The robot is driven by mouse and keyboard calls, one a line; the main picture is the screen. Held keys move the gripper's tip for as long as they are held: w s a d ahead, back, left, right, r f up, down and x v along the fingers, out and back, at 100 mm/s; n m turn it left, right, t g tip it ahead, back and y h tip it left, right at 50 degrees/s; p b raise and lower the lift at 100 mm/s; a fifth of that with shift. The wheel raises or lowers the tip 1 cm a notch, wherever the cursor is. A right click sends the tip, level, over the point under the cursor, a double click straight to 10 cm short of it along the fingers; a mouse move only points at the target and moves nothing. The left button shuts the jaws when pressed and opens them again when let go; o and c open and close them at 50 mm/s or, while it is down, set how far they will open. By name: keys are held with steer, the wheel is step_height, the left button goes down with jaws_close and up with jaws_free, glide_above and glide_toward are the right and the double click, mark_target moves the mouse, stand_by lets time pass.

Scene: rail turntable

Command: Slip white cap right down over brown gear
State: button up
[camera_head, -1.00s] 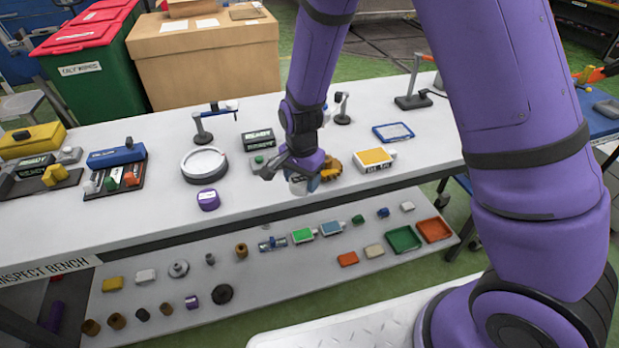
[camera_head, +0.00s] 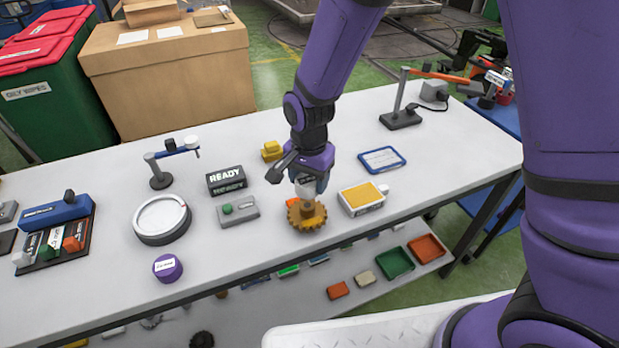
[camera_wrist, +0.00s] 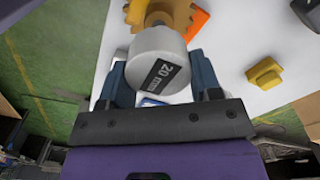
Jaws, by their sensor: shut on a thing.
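The white cap (camera_wrist: 152,52), with a dark "20 mm" label, is held between the two blue fingers of my gripper (camera_wrist: 157,85). In the head view my gripper (camera_head: 309,186) holds the cap (camera_head: 305,190) just above and slightly behind the brown gear's hub. The brown gear (camera_head: 306,222) lies flat on the bench, with its toothed rim and raised hub visible. In the wrist view the gear (camera_wrist: 135,14) and its hub show beyond the cap, partly hidden by it. I cannot tell whether the cap touches the hub.
An orange piece (camera_wrist: 199,22) lies beside the gear. A yellow-topped box (camera_head: 362,197) stands to its right and a grey button box (camera_head: 238,211) to its left. A yellow block (camera_head: 271,151) and a READY sign (camera_head: 226,179) are behind.

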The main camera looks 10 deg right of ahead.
mark_target(309, 203)
steer(key=shift+f, duration=0.1)
steer(key=shift+f, duration=1.85)
steer(key=shift+f, duration=1.95)
stand_by(3.4)
steer(key=o, duration=1)
